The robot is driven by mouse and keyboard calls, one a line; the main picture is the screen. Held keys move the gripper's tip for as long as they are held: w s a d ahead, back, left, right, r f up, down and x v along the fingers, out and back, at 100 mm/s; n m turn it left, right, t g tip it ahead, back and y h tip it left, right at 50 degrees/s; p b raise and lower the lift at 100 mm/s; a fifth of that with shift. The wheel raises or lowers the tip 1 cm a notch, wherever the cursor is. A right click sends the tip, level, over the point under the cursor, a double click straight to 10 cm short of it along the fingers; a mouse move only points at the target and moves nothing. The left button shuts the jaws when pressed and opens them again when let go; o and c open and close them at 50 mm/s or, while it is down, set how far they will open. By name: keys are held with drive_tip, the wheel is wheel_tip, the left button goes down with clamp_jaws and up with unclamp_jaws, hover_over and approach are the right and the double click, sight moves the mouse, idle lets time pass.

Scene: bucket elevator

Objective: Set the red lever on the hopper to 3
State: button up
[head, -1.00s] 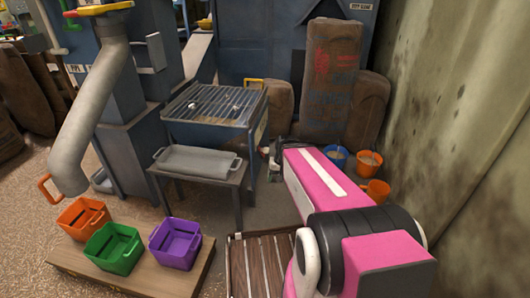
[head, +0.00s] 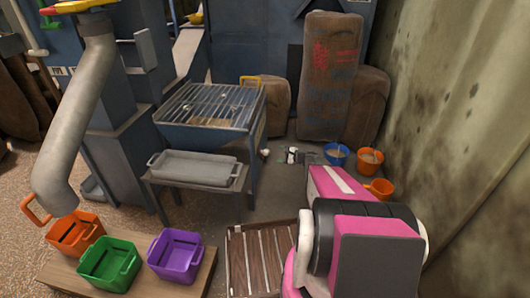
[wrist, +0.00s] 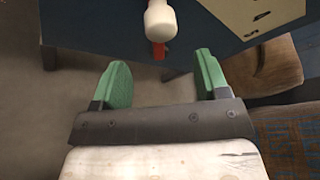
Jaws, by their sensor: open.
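The hopper (head: 168,134) is a blue-grey box with a barred grate on top, standing in the middle of the head view. Its side fills the top of the wrist view (wrist: 215,20). The lever's pale, rounded knob (wrist: 160,22) shows at the top centre of the wrist view, with a short red part (wrist: 159,51) below it. The knob also shows small at the hopper's right side (head: 265,153) in the head view. My gripper (wrist: 161,75) has green fingers, open and empty. The knob lies ahead of the gap between them, apart from both. The lever's setting cannot be read.
A pale plate (wrist: 262,12) with dark slots is on the hopper's side. A grey tray (head: 195,170) rests on a small table beside the hopper. Brown sacks (head: 330,75), a blue bucket (head: 336,154) and orange buckets (head: 370,161) stand near the right wall.

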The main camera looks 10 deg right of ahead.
sight(265, 152)
drive_tip(key=x, duration=1)
drive_tip(key=shift+w+a, duration=0.25)
drive_tip(key=shift+c, duration=0.3)
drive_tip(key=c, duration=1.2)
drive_tip(key=w+d+r+m+g, duration=0.1)
drive_tip(key=w+d+m+g, duration=0.1)
drive_tip(key=w, duration=0.4)
drive_tip(key=w+d+r+m+g, duration=0.2)
drive_tip(key=w+m, duration=0.2)
drive_tip(key=w, duration=0.1)
drive_tip(key=shift+w+r+g+y, duration=0.2)
drive_tip(key=shift+w+g+y, duration=0.1)
drive_tip(key=shift+w+g, duration=0.1)
drive_tip(key=o, duration=1.3)
drive_tip(key=shift+c, duration=0.2)
